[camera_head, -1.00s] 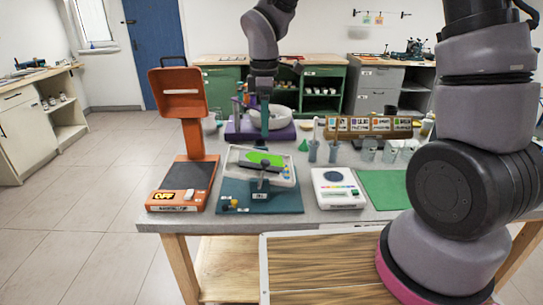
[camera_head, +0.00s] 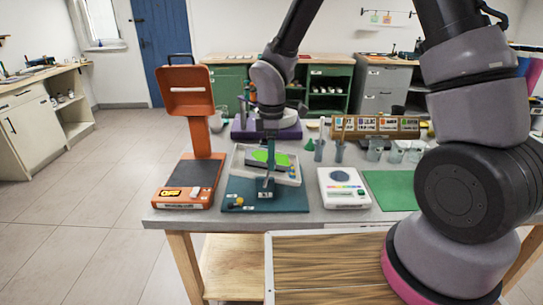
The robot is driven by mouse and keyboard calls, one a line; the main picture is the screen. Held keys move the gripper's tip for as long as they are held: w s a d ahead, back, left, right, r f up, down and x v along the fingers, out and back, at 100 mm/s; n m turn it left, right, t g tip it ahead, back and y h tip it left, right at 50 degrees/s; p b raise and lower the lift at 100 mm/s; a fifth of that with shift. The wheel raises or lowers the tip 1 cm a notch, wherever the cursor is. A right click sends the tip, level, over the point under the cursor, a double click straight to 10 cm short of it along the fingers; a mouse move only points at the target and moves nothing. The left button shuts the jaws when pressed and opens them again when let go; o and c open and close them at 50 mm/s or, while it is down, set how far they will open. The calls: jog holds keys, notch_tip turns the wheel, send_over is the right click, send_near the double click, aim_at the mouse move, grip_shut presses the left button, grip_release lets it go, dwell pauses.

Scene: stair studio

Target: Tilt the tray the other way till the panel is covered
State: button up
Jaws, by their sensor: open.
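The tray (camera_head: 238,162) is white and shallow, and sits on a dark teal base (camera_head: 295,200) near the front of the table. A bright green patch (camera_head: 262,157) shows inside it, with a darker grey area beside it; which of these is the panel I cannot tell. My gripper (camera_head: 266,185) is at the front edge of the tray, pointing down, and hides part of the tray and base. Its fingers are small in this view; they are open. Whether they touch the tray I cannot tell.
An orange stand (camera_head: 190,140) marked OFF rises left of the tray. A white device (camera_head: 345,187) and a green mat (camera_head: 392,188) lie to the right. Behind are a purple base (camera_head: 291,132), cups (camera_head: 375,149) and a brown rack (camera_head: 352,128).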

jog(key=shift+c, duration=0.3)
grip_shut()
dwell(1.1)
